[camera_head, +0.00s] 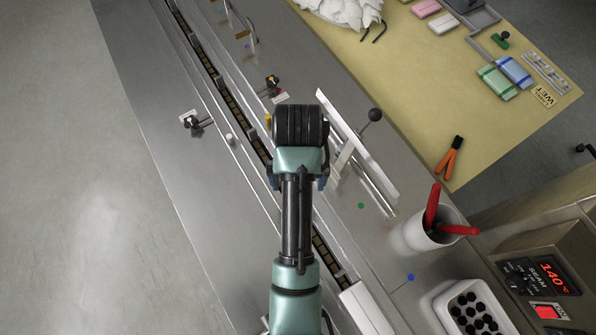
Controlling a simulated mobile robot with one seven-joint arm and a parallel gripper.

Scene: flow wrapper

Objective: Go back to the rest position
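My arm reaches up from the bottom middle over the flow wrapper (215,165). Its black wrist end (300,125) hangs above the machine's dark chain channel (232,105). My gripper is beneath the wrist and hidden by it, so I cannot see its fingers or whether they hold anything. Small dark-blue parts show at both sides of the arm, but I cannot tell whether they belong to the gripper.
A slanted guide plate (358,150) and a black ball-knob lever (374,115) stand right of my wrist. A white cup (425,235) holds red-handled tools. A white bin (470,308) holds black pieces. A tan mat (440,75) carries packs and orange-handled pliers (450,157). The left floor is clear.

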